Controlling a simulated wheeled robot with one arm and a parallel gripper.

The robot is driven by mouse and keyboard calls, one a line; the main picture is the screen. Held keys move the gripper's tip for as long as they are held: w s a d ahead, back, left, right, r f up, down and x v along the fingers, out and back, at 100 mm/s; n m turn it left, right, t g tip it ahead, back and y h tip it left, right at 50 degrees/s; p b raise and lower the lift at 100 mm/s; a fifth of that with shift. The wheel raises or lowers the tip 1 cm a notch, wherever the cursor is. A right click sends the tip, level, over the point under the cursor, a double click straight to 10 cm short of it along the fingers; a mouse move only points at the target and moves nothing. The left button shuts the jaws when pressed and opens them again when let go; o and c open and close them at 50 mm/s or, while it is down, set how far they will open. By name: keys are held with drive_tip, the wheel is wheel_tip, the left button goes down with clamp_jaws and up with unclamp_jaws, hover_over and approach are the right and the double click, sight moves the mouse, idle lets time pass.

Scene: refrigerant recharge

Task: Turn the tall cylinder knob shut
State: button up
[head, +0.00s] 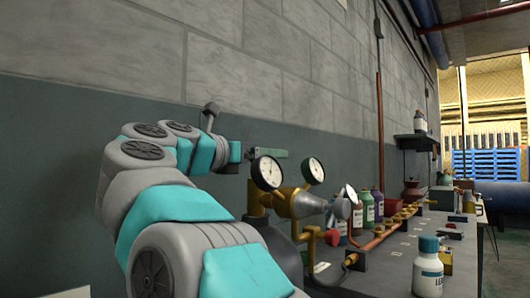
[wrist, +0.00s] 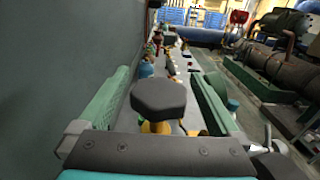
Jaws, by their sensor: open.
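The dark faceted knob (wrist: 158,97) is in the middle of the wrist view, with a bit of yellow stem below it. My gripper (wrist: 163,88) is open, with one green finger on each side of the knob and a visible gap on both sides. In the head view my gripper (head: 268,154) is above the brass valve and gauges, and I cannot make out the knob there. The tall grey cylinder (head: 280,248) stands below the brass valve, partly hidden by my arm.
Two round gauges (head: 267,173) sit close by my gripper. A bench (head: 400,250) with bottles and a copper pipe runs to the right. A grey wall (head: 300,80) stands behind my arm. A white bottle (head: 428,270) is at the bench's front.

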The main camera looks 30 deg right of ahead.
drive_tip(key=shift+w+d, duration=0.25)
drive_tip(key=shift+d, duration=0.3)
drive_tip(key=c, duration=1.4)
